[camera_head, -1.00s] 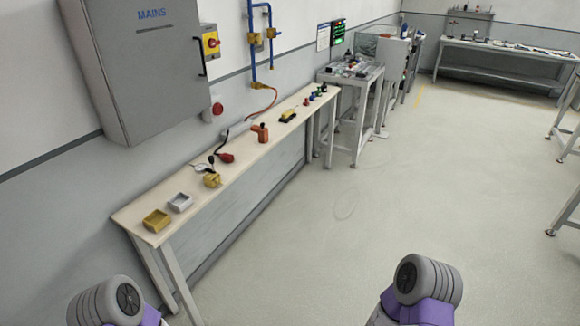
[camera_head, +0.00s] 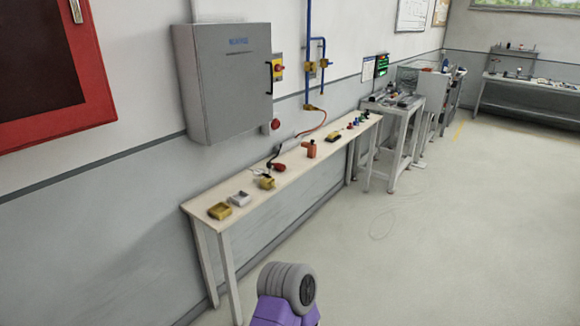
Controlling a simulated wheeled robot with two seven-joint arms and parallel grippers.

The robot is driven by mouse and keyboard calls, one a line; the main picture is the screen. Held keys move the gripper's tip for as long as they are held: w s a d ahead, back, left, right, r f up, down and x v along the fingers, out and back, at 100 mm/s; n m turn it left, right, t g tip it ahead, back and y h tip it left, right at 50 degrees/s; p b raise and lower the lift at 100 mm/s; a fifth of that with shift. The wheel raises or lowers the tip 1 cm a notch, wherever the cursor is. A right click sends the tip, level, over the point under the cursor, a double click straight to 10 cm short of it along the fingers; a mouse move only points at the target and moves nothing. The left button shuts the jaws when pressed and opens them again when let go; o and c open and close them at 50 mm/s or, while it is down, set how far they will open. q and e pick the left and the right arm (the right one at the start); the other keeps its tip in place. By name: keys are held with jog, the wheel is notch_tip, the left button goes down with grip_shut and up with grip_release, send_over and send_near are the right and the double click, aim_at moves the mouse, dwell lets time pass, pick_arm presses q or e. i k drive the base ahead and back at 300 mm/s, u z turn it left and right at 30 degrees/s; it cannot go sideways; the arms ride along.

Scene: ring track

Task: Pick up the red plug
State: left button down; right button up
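The red plug (camera_head: 278,167) lies on the long narrow bench (camera_head: 260,203) against the wall, about midway along its near half. It is small and far off, with a dark part beside it. Neither of my grippers is in view. Only a grey and purple link of one of my arms shows at the bottom, well short of the bench and clear of the plug.
A yellow tray (camera_head: 220,211), a pale tray (camera_head: 241,198) and a yellow block-like item (camera_head: 267,182) stand nearer on the bench. An orange tool (camera_head: 310,149) is farther along. A grey cabinet (camera_head: 225,85) hangs above. The floor (camera_head: 430,260) at right is clear.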

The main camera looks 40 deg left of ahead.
aim_at(279, 167)
jog(key=u, duration=0.25)
jog(key=i, duration=1.8)
jog(key=u, duration=1.5)
jog(key=i, duration=1)
jog(key=u, duration=1.1)
